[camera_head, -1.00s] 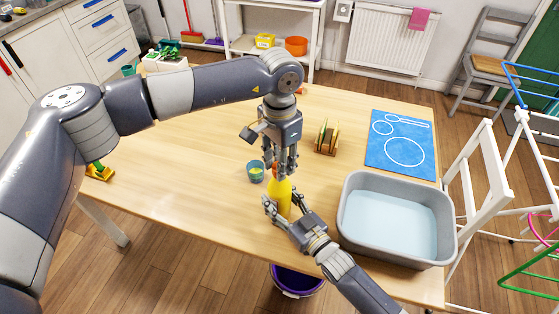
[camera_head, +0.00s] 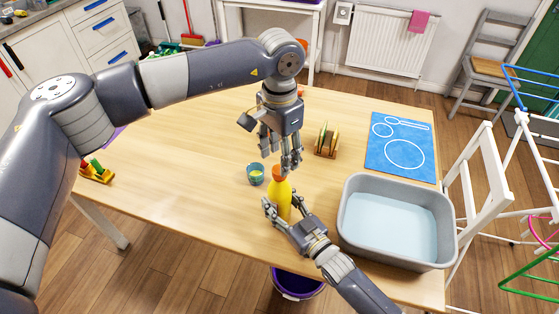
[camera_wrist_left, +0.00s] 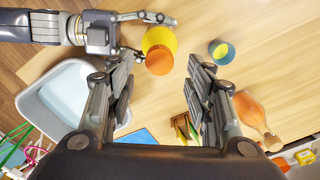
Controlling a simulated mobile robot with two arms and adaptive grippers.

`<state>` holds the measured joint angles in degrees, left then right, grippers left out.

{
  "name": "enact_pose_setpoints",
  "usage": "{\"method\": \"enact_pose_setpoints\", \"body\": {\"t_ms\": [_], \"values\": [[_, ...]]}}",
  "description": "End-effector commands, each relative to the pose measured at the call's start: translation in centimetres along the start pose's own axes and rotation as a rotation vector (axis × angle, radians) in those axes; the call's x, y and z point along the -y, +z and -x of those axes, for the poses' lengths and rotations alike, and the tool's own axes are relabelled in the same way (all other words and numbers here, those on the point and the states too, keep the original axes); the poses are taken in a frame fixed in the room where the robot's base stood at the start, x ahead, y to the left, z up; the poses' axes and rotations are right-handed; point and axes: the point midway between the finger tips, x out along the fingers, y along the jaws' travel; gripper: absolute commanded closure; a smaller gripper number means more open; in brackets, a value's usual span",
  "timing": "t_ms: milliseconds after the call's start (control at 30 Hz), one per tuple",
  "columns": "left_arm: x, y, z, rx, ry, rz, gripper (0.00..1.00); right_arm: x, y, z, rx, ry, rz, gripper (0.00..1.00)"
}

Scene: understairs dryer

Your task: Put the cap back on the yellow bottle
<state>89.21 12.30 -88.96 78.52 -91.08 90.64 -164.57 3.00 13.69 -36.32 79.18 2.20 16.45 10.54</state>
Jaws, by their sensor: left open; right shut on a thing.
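The yellow bottle (camera_head: 281,194) stands upright on the wooden table, with the orange cap (camera_head: 279,171) on its top. In the left wrist view the orange cap (camera_wrist_left: 159,60) covers the mouth of the yellow bottle (camera_wrist_left: 160,38). I cannot tell whether it is screwed tight. My right gripper (camera_head: 284,208) is shut around the bottle's body. My left gripper (camera_head: 290,166) is open and empty, just above and beside the cap. In the left wrist view the cap shows beyond and between its spread fingers.
A teal cup (camera_head: 256,175) stands left of the bottle. A wooden rack (camera_head: 326,141) is behind it to the right. A grey basin (camera_head: 349,222) and a blue mat (camera_head: 401,146) lie to the right.

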Motion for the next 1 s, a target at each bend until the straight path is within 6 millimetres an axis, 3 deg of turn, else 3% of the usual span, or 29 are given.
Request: {"method": "enact_pose_setpoints", "body": {"t_ms": [367,533,1000], "values": [[-0.02,0.03,0.77,0.001,0.001,0.003,0.54,0.00,-0.03,-0.01,-0.001,0.000,0.000,1.00],[-0.03,0.02,0.82,0.001,0.001,0.094,0.54,0.00,-0.03,-0.02,-0.001,0.000,0.000,1.00],[-0.08,-0.03,1.39,0.001,0.001,0.914,0.54,0.00,-0.04,-0.02,-0.001,0.000,0.000,1.00]]}}
